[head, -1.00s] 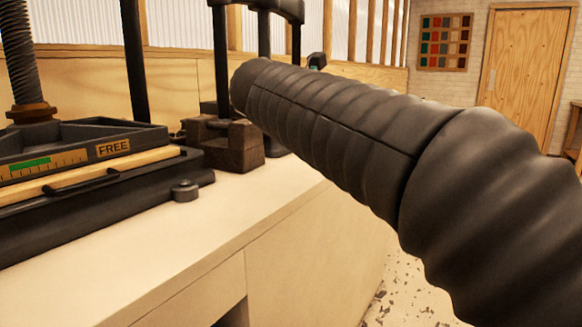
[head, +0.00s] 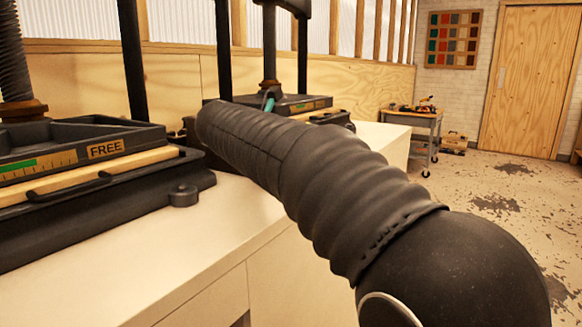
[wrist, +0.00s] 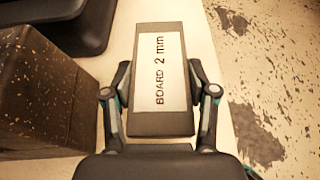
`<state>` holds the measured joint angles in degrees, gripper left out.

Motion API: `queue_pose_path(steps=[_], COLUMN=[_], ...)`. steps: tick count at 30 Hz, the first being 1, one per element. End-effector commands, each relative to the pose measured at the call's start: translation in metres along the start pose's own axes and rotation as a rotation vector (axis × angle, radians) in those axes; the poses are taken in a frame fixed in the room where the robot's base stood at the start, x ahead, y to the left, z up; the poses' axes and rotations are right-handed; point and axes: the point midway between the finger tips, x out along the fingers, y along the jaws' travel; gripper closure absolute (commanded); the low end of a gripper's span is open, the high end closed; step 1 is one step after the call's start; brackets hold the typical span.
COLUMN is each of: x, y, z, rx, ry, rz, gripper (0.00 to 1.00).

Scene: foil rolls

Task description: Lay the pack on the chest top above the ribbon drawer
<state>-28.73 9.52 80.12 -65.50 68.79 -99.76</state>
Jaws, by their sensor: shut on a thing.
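The pack (wrist: 161,123) is a dark flat block with a white label reading "BOARD 2 mm". In the wrist view it stands between the two fingers of my gripper (wrist: 161,85), which is shut on its sides. The pack is over or near the edge of a pale bench top. In the head view my dark ribbed arm hides the pack and most of the gripper; only a small teal bit (head: 268,102) shows past the arm. I see no ribbon drawer or drawer label.
A black press (head: 90,170) marked "FREE" stands on the pale bench (head: 130,262), with a second press (head: 300,103) behind. A dark speckled block (wrist: 45,100) is left of the gripper. A cart (head: 415,125) stands farther back. Open floor (head: 500,200) lies to the right.

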Motion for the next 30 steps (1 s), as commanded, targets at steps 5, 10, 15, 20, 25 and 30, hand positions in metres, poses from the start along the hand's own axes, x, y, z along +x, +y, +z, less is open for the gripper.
queue_pose_path(steps=[5,10,15,20,25,30], x=[0.003,0.012,0.015,0.015,0.016,0.016], y=[0.003,0.003,0.003,0.003,0.003,0.003], z=[-0.009,-0.032,-0.038,-0.038,-0.041,-0.041], rx=[0.000,-0.002,0.001,0.001,-0.001,0.000], ry=[-0.001,-0.001,-0.001,-0.001,-0.001,-0.001], rz=[0.002,0.002,0.003,0.003,0.003,0.003], gripper=[0.83,0.83,0.83,0.83,0.35,0.17])
